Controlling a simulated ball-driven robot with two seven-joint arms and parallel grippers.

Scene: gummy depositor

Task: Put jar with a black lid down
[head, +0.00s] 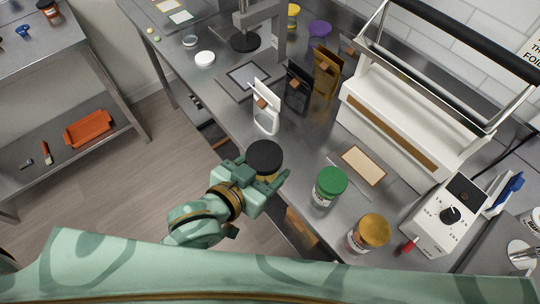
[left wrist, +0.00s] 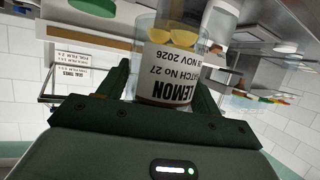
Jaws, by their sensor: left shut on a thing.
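The jar with a black lid (head: 264,157) is at the front edge of the steel counter in the head view. My left gripper (head: 263,180) is shut around its side. In the left wrist view the jar (left wrist: 172,65) is between the two fingers, with a label reading LEMON and yellow pieces inside; it appears upside down there. I cannot tell whether its base touches the counter. My right gripper is not in view.
A green-lidded jar (head: 329,187) and an orange-lidded jar (head: 369,234) stand to the right on the counter. A white pouch (head: 265,108) stands behind the held jar. A white sealing machine (head: 410,125) fills the back right. Bare counter (head: 300,150) lies between.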

